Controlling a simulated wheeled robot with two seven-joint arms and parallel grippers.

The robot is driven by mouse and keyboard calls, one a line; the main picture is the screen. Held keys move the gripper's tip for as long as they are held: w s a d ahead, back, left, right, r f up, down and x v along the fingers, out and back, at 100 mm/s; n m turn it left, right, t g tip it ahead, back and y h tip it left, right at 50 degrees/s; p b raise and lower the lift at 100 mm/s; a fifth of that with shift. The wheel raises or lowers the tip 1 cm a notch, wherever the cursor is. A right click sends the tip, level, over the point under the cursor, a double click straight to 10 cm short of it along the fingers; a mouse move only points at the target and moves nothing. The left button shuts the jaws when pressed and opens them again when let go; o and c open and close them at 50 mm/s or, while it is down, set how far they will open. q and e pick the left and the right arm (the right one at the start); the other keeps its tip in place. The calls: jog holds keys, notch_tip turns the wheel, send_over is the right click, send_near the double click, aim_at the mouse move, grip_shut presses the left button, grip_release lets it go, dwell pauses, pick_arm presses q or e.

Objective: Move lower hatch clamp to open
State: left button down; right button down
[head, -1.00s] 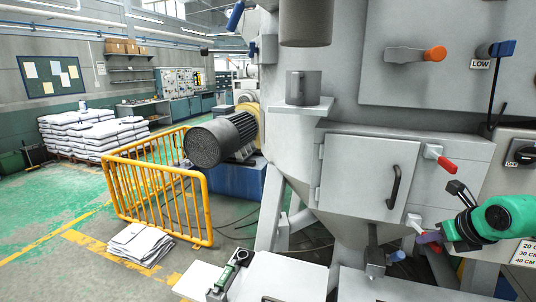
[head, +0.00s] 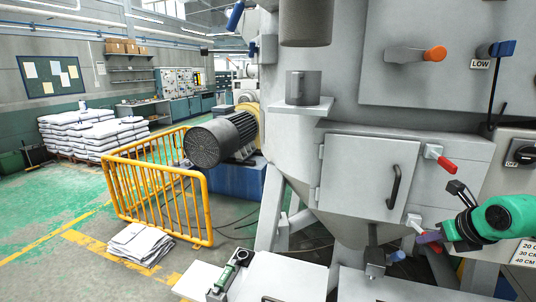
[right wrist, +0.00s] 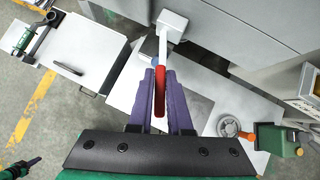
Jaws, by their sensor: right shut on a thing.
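The lower hatch clamp (head: 413,219) is a white block and lever with a red handle, at the lower right corner of the grey hatch door (head: 368,178). My right gripper (head: 425,238) is at this clamp, and its purple fingers largely hide the handle in the head view. In the right wrist view, the fingers of my right gripper (right wrist: 160,88) are shut around the red handle (right wrist: 159,95). The white lever (right wrist: 163,48) runs from the handle to its mount. What looks like my left gripper (right wrist: 30,164) shows small at the lower left edge; its jaws are unclear.
The upper hatch clamp (head: 440,158), also red-handled, sits above on the same side. The hatch's dark pull handle (head: 394,187) is left of my right gripper. White tables (head: 285,277) stand below the hatch. A control panel (head: 515,155) is close on the right.

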jog(key=shift+d+r, duration=0.1)
jog(key=shift+a+r+m+h+p, duration=0.35)
jog(key=shift+m+p, duration=0.15)
jog(key=shift+p, duration=0.25)
jog(key=shift+w+a+f+m+h+p, duration=0.1)
jog(key=shift+a+f+m+h+p, duration=0.1)
jog(key=shift+a+m+h+p, duration=0.3)
jog(key=shift+w+a+f+m+h+p, duration=0.15)
jog(key=shift+f+m+h+p, duration=0.1)
jog(key=shift+m, duration=0.45)
jog(key=c, duration=0.8)
grip_release()
jog(key=shift+s+d, duration=0.1)
jog(key=shift+s, duration=0.05)
jog(key=shift+r, duration=0.1)
